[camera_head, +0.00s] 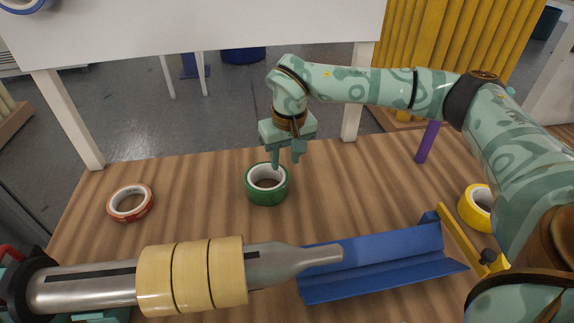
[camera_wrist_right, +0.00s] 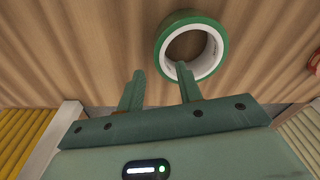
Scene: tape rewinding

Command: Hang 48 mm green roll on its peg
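The green roll (camera_head: 266,198) with a white core lies flat on the wooden table, mid-picture in the head view. It also shows at the top of the right wrist view (camera_wrist_right: 221,62). My right gripper (camera_head: 286,160) is open and empty at the roll's far right edge, pointing down. In the wrist view (camera_wrist_right: 160,72) one fingertip overlaps the core opening and the other is outside the roll. I cannot tell whether the fingertip is inside the core or above it. My left gripper cannot be made out.
A steel mandrel (camera_head: 280,262) with several tan rolls (camera_head: 190,277) crosses the front, beside a blue trough (camera_head: 375,262). A red roll (camera_head: 130,203) lies left, a yellow roll (camera_head: 474,208) right.

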